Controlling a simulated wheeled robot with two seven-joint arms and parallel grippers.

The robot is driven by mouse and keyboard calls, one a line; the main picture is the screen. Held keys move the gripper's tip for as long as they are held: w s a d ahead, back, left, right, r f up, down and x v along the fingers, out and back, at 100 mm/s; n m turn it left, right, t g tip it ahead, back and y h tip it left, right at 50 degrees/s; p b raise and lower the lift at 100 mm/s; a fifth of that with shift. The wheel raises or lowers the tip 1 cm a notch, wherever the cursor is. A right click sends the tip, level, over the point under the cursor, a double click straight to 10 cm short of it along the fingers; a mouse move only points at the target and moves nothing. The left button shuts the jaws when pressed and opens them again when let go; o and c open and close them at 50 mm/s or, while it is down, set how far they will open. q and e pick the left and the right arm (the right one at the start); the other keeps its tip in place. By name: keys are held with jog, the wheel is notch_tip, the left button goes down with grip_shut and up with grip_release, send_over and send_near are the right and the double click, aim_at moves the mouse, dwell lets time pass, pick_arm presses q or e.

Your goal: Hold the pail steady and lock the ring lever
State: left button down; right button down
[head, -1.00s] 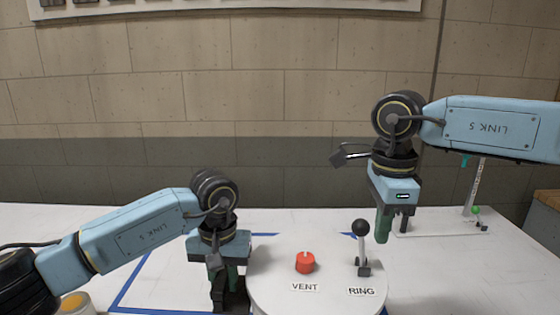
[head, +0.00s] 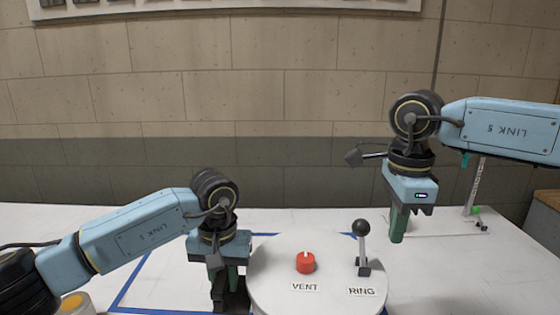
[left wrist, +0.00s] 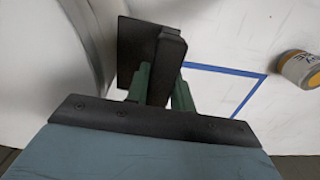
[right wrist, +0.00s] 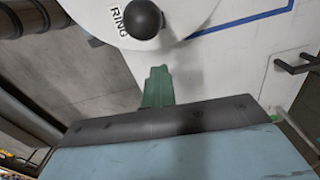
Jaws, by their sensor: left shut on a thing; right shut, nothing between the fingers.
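The pail's round white lid (head: 325,290) is at the front centre of the head view, with a red VENT knob (head: 305,263) on it. The ring lever (head: 363,248), a grey stem with a black ball, stands nearly upright beside the RING label; its ball (right wrist: 143,18) is at the top of the right wrist view. My left gripper (head: 232,277) is shut on a black handle piece (left wrist: 163,65) at the pail's left side, its green fingers either side of it. My right gripper (head: 398,238) is shut and empty, right of the lever and apart from it.
Blue tape (head: 128,292) outlines an area on the white table (head: 460,285). A can with a yellow band (left wrist: 300,68) stands at the left. A stand with a green-knobbed part (head: 474,212) is at the back right. The front right tabletop is clear.

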jog(key=shift+d, duration=0.1)
jog(key=shift+d, duration=0.9)
jog(key=c, duration=2.2)
grip_release()
jog(key=c, duration=1.7)
grip_release()
jog(key=shift+r, duration=0.1)
